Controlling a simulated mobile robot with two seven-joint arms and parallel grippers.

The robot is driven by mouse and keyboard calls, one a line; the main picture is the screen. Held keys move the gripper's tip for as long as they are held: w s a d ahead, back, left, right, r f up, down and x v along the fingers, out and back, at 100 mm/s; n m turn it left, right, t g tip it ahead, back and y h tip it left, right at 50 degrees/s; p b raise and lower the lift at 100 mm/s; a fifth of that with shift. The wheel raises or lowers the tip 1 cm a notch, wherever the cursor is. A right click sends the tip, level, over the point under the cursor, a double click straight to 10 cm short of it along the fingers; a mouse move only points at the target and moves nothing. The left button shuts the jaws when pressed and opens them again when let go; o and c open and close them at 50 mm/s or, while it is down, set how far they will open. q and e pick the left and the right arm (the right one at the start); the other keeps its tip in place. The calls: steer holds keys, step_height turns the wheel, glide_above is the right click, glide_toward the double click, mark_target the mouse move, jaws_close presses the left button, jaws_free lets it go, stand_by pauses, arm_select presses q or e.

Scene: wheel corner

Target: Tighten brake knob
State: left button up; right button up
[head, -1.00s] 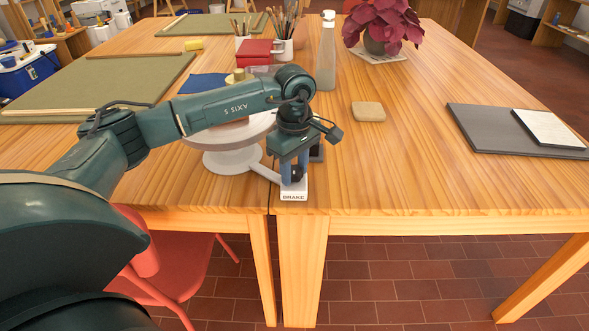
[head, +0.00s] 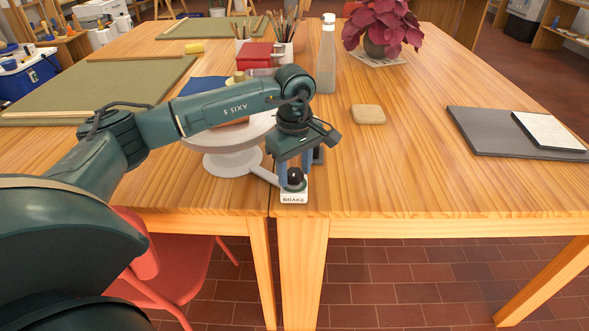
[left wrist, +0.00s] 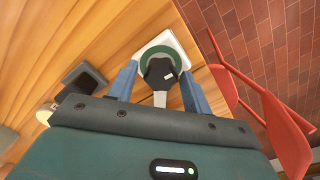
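The brake knob (head: 295,178) is black and stands on a small white plate labelled BRAKE (head: 293,198), at the near table edge. In the left wrist view the knob (left wrist: 158,74) has a pale mark and a green ring (left wrist: 159,51) around its base. My left gripper (head: 294,172) points down over the knob. Its blue fingers stand on either side of it, open, with a visible gap to the knob on both sides in the left wrist view (left wrist: 159,80). My right gripper is not in view.
The pale pottery wheel (head: 222,162) stands left of the plate, joined to it by an arm, partly behind my left arm. A small dark block (head: 318,155) is just behind the gripper. The table's right front is clear.

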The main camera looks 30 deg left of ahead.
mark_target(295, 172)
arm_select(q)
steer(key=shift+o, duration=0.9)
steer(key=shift+f, duration=0.15)
step_height(295, 172, up, 13)
steer(key=p, duration=0.1)
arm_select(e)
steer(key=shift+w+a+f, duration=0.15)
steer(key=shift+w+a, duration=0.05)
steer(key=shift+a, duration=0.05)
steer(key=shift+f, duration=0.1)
